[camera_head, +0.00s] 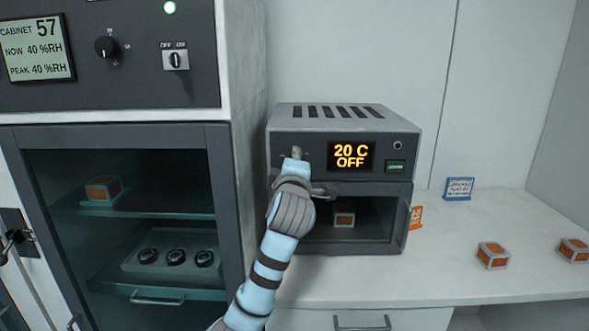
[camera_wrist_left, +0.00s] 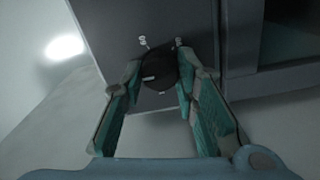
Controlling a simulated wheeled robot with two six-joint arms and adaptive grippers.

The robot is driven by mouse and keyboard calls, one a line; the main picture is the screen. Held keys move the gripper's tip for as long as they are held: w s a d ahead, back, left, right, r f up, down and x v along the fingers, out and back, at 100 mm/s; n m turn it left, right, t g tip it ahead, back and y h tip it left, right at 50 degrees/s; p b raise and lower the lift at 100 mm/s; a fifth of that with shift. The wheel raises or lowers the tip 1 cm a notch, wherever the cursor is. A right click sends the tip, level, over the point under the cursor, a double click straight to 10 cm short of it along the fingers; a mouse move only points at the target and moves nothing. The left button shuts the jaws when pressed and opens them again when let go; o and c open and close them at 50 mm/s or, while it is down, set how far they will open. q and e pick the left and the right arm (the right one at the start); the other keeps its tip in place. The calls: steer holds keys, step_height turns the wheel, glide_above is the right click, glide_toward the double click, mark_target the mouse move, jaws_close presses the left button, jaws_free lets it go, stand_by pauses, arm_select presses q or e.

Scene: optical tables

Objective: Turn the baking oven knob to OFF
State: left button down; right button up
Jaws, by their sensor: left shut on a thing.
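The baking oven (camera_head: 345,120) is a grey box with a vented top, standing on the white counter. Its display (camera_head: 351,156) reads "20 C OFF" in orange. My left gripper (camera_head: 297,160) is at the oven's front panel, left of the display, and mostly hides the knob there. In the left wrist view the dark round knob (camera_wrist_left: 160,70) sits between the two fingertips of my left gripper (camera_wrist_left: 161,78), which is shut on it. A light pointer mark shows on the knob; the small labels around it are too blurred to read. My right gripper is not in view.
A cabinet (camera_head: 125,125) with a glass door stands close on the left, with its own knob (camera_head: 106,47) and switch (camera_head: 175,60). Orange boxes (camera_head: 493,255) and a blue-framed sign (camera_head: 458,188) stand on the counter (camera_head: 450,280) at right. Another orange box (camera_head: 344,216) is inside the oven.

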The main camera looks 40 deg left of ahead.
arm_select(q)
steer(key=shift+f, duration=0.15)
stand_by(0.4)
steer(key=c, duration=1.2)
jaws_free()
steer(key=shift+c, duration=0.2)
steer(key=v, duration=1.2)
steer(key=shift+w, duration=0.1)
